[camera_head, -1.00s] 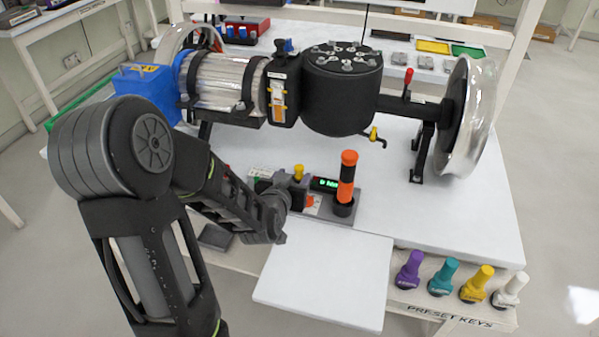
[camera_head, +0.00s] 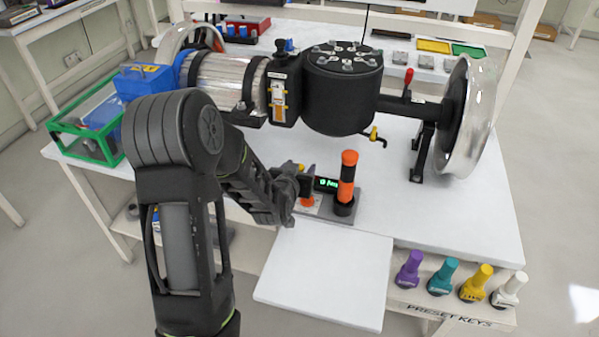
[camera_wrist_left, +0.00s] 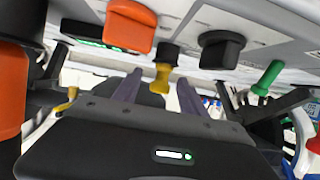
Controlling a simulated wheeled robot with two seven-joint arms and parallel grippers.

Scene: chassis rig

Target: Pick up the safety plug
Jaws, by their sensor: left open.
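An orange-and-black banded cylinder (camera_head: 347,176), which may be the safety plug, stands upright in a black socket on a grey unit. I cannot tell for sure which part is the plug. My left gripper (camera_head: 305,182) is just left of the cylinder, over the unit, and partly hides it. In the left wrist view my gripper (camera_wrist_left: 160,78) is open, with a yellow knob (camera_wrist_left: 163,74) appearing between its fingers; contact cannot be told. An orange knob (camera_wrist_left: 130,25) and a black knob (camera_wrist_left: 222,48) show beyond the fingers. My right gripper is not in view.
A green display (camera_head: 325,184) is left of the cylinder. The chassis motor drum (camera_head: 342,95) and wheel (camera_head: 470,108) stand behind. Purple (camera_head: 409,268), teal (camera_head: 443,275), yellow and white preset keys line the front right. A white board (camera_head: 325,275) is bare. A green-framed bin (camera_head: 85,130) stands left.

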